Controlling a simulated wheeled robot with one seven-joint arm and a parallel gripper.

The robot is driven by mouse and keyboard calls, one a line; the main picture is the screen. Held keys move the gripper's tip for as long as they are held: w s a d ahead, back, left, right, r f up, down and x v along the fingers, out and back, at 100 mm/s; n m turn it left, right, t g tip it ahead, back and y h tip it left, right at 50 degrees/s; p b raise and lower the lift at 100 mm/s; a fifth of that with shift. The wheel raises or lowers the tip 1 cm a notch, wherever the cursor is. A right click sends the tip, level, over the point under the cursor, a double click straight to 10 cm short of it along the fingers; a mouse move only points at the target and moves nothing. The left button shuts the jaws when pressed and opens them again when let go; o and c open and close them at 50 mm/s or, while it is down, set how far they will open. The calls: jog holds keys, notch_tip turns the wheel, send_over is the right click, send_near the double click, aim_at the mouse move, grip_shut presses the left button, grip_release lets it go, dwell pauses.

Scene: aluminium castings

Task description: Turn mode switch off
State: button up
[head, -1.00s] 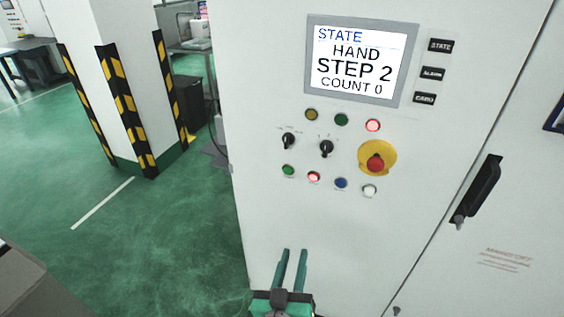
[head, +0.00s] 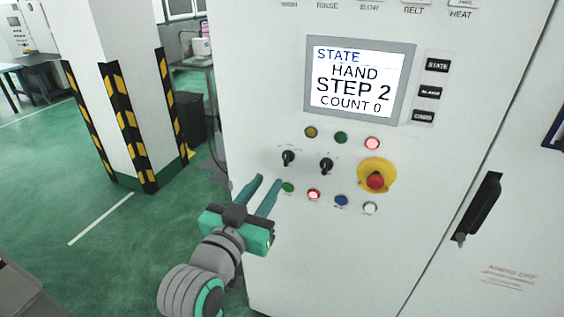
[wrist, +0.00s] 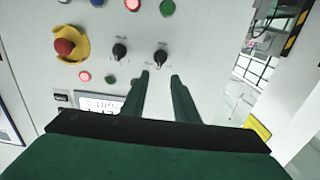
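Two black rotary switches sit on the white cabinet panel: a left one (head: 288,157) and a right one (head: 326,165). Their labels are too small to read, so I cannot tell which is the mode switch. In the wrist view, turned about upside down, the left one (wrist: 161,57) is just beyond my fingertips and the right one (wrist: 120,52) is to the left. My gripper (head: 270,180) is open and empty, below and left of the left switch in the head view. Its fingertips (wrist: 160,74) look apart from the knob. The screen (head: 360,80) reads HAND, STEP 2, COUNT 0.
A red emergency stop (head: 375,180) on a yellow disc is right of the switches. Several small buttons and lamps surround them, including a green one (head: 288,188) near my fingers. A black door handle (head: 479,209) is farther right. Open green floor lies left.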

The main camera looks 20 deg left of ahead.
aim_at(285, 158)
jog(key=w, duration=1)
jog(key=shift+w+d, duration=0.2)
jog(key=shift+w, duration=0.05)
grip_shut()
